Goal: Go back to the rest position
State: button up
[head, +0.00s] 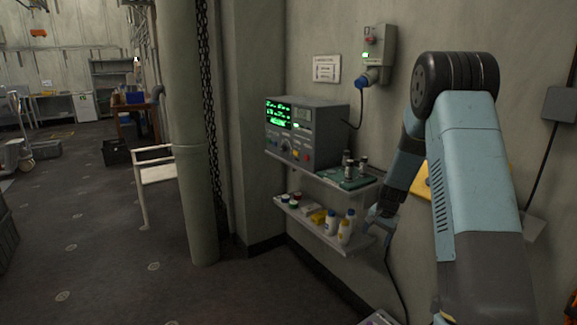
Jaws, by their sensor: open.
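My gripper (378,221) is in the head view, right of centre, at the end of my blue-grey arm. It is open, its jaws small and partly lost against the lower wall shelf (310,227). It is close to the right end of that shelf; I cannot tell whether it touches it. I see nothing held in it.
The upper shelf (300,174) carries a grey instrument (302,131) with green displays and several small vials on a green mat. A thick pillar (187,120) and a white chair-like frame (157,172) stand to the left. The floor at front left is clear.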

jog(key=s+a+r+n+t, duration=0.1)
jog(key=s+a+r+n, duration=0.15)
jog(key=s+r, duration=0.75)
jog(key=s+a+r+n, duration=0.25)
jog(key=s+r, duration=0.35)
jog(key=r, duration=0.8)
jog(key=s+a+r+n+t, duration=0.1)
jog(key=s+r, duration=0.3)
jog(key=s, duration=0.9)
jog(key=s+a+r+n+t+h, duration=0.1)
jog(key=s+r+n, duration=0.1)
jog(key=s, duration=1.1)
jog(key=shift+a+r, duration=0.4)
jog(key=shift+r, duration=0.5)
